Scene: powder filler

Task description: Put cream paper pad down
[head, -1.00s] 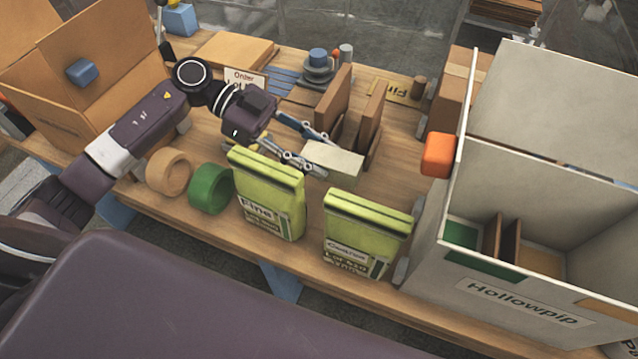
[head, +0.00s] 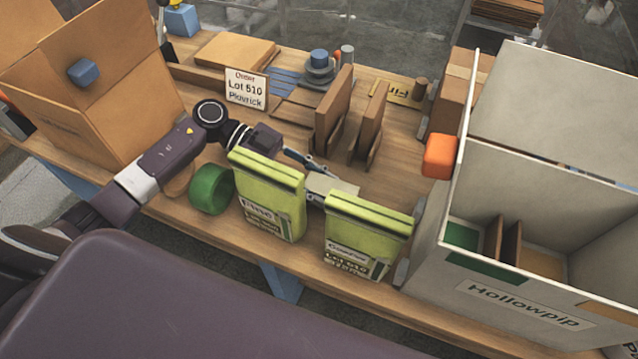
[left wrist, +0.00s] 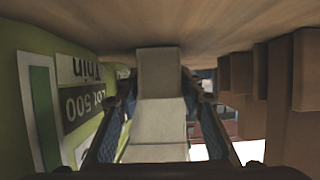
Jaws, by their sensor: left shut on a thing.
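The cream paper pad (head: 343,186) is in my left gripper (head: 318,172), low over the table just behind the two green bags. The bags hide part of the pad and of the gripper in the head view. In the left wrist view the pad (left wrist: 158,78) sits between the two fingers, which are shut on it. Its far end is close to the wooden surface; I cannot tell whether it touches. My right gripper is in neither view.
Green bags (head: 268,198) and (head: 366,236) stand close in front of the pad. Brown upright dividers (head: 334,110) stand behind it. A grey Hollowpip bin (head: 432,250) is at right. Some wooden table (head: 400,150) is clear.

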